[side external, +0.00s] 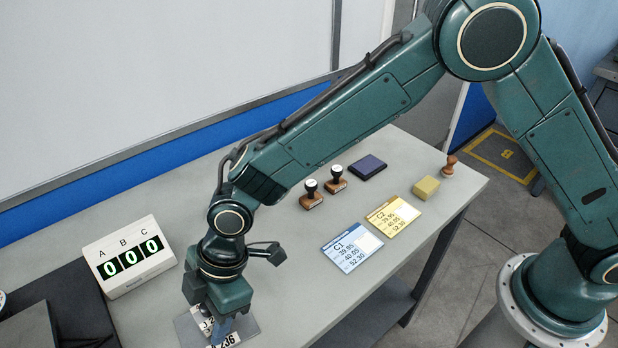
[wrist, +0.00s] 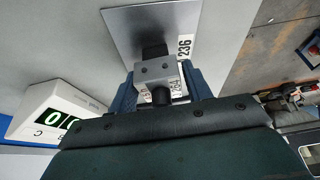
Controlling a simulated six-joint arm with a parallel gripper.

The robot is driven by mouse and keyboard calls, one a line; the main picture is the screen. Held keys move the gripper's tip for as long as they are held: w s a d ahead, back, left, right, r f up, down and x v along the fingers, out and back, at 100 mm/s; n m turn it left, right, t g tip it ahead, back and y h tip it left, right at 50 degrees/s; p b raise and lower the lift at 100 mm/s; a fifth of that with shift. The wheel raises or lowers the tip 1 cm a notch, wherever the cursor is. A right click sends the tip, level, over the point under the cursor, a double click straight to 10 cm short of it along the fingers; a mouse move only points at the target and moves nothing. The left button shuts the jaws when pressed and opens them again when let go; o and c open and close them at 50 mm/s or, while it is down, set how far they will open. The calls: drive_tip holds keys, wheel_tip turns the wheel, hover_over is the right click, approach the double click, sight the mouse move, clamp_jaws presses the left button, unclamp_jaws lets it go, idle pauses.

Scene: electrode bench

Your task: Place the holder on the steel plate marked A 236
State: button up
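The steel plate marked A 236 (wrist: 125,20) lies flat on the bench at the top of the wrist view. Its 236 label (wrist: 185,47) is at the plate's right side; in the side view the plate (side external: 248,327) is partly covered by my gripper. The holder, a grey block with dark round parts (wrist: 148,72), sits between the blue fingers of my gripper (wrist: 158,83), which appear shut on it. In the wrist view it overlaps the plate's lower edge; I cannot tell whether it touches the plate. The fingers in the side view (side external: 218,328) are low at the plate.
A white counter box reading 000 (side external: 125,258) stands left of my gripper. Two stamps (side external: 323,188), a dark pad (side external: 369,167), blue card C1 (side external: 350,247), yellow card C2 (side external: 393,216), a yellow block (side external: 426,188) and a brown peg (side external: 449,166) are to the right.

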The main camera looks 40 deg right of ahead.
drive_tip(key=shift+o, duration=0.9)
drive_tip(key=shift+r, duration=0.2)
drive_tip(key=v, duration=1.2)
drive_tip(key=shift+d, duration=0.1)
